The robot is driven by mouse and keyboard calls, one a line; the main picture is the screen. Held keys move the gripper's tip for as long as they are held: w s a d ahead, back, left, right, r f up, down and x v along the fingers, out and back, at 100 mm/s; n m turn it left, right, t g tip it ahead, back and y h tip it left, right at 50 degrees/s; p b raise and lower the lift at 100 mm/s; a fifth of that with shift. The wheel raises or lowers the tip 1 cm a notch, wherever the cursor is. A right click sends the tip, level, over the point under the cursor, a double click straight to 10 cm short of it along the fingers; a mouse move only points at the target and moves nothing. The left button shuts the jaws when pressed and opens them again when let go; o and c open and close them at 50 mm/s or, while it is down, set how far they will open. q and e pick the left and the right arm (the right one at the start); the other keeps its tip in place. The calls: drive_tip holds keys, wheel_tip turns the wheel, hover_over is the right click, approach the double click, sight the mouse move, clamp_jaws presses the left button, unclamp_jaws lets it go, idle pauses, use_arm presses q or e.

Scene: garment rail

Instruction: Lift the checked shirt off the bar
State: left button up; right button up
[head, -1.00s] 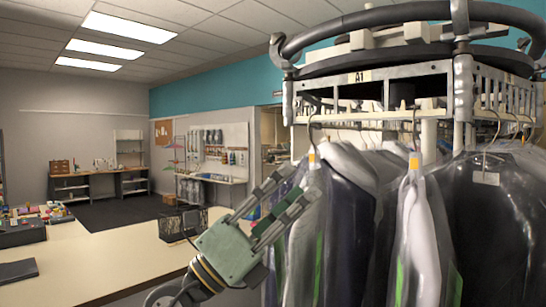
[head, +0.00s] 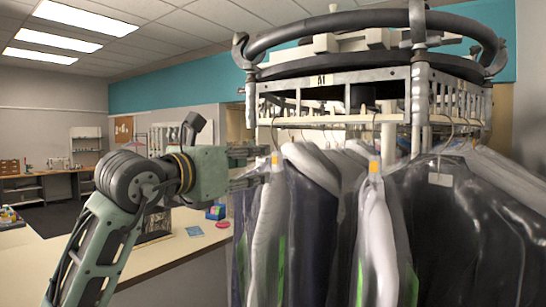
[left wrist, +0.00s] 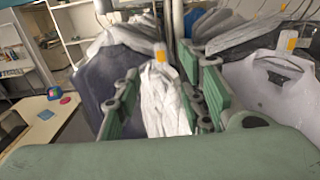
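No check pattern can be made out on any garment. A white garment in clear cover (head: 268,220), with an orange tag on its hanger neck, hangs at the left end of the rail (head: 340,82). In the left wrist view a pale, creased garment (left wrist: 163,100) with an orange tag shows between my fingers; it is probably the same one. My left gripper (head: 238,172) points right at its upper part, the fingertips partly lost among the covers. In the left wrist view the gripper (left wrist: 168,88) is open, its green-padded fingers on either side of the garment. My right gripper is out of view.
A second white covered garment (head: 377,240) with an orange tag hangs to the right, with dark covered garments (head: 450,230) beyond. A cream counter (head: 150,255) stands at the left, with a small blue item (head: 194,231) and a red one on it.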

sight(275, 159)
use_arm(q)
drive_tip(key=p+x, duration=0.3)
drive_tip(key=x, duration=0.3)
drive_tip(key=shift+r+p, duration=0.15)
drive_tip(key=shift+p, duration=0.2)
drive_tip(key=p+x, duration=0.1)
drive_tip(key=x, duration=0.2)
drive_tip(key=shift+w+d+p, duration=0.1)
drive_tip(key=shift+d+p, duration=0.05)
drive_tip(key=shift+p, duration=0.2)
drive_tip(key=shift+p+x, duration=0.35)
drive_tip(key=shift+x, duration=0.4)
drive_tip(key=shift+c, duration=0.5)
clamp_jaws()
drive_tip(key=shift+f, duration=0.2)
